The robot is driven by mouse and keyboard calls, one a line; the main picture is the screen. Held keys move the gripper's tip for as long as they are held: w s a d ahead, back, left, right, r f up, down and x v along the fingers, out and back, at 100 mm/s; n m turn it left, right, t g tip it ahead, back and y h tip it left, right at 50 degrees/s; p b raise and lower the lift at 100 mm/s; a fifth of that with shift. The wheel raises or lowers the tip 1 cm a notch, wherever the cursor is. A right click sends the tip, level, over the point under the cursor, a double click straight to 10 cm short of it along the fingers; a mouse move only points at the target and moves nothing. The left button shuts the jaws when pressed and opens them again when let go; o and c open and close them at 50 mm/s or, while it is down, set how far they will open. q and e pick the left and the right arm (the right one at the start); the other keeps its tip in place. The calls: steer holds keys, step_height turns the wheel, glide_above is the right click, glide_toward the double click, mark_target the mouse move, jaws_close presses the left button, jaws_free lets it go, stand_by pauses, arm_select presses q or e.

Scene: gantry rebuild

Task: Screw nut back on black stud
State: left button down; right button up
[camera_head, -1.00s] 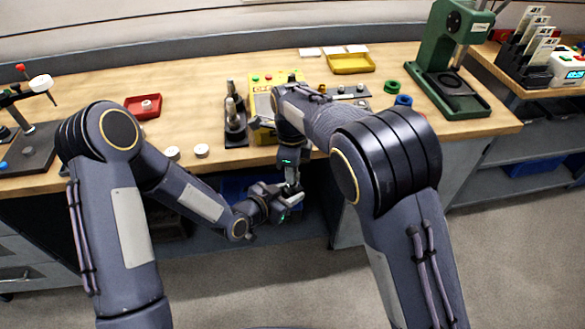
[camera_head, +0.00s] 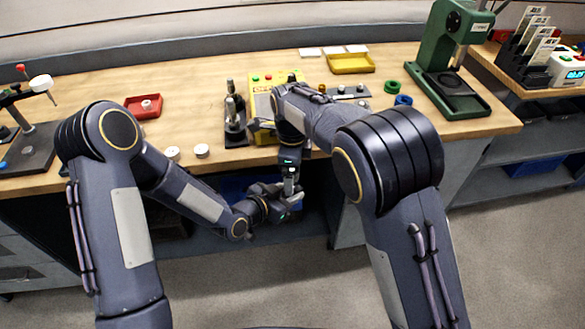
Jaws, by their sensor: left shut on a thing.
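My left gripper (camera_head: 287,197) is low in front of the bench's front edge, near the middle of the camera_head view. It is shut on a small pale grey part (camera_head: 291,187), too small to identify as the nut or the stud. My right gripper (camera_head: 290,172) points down from above and meets this part or stops just over it; whether its jaws are open or shut is hidden. I cannot make out the nut or the black stud for certain.
The wooden bench (camera_head: 190,92) holds a black stand with metal posts (camera_head: 234,128), a yellow box (camera_head: 262,104), a red tray (camera_head: 136,109), a yellow tray (camera_head: 350,68) and a green press (camera_head: 436,65). White discs (camera_head: 201,151) lie near the front edge. A blue bin sits below.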

steer(key=n, duration=0.5)
steer(key=shift+n, duration=0.3)
steer(key=n, duration=0.5)
steer(key=shift+n, duration=0.3)
steer(key=n, duration=0.5)
steer(key=shift+n, duration=0.3)
steer(key=n, duration=0.6)
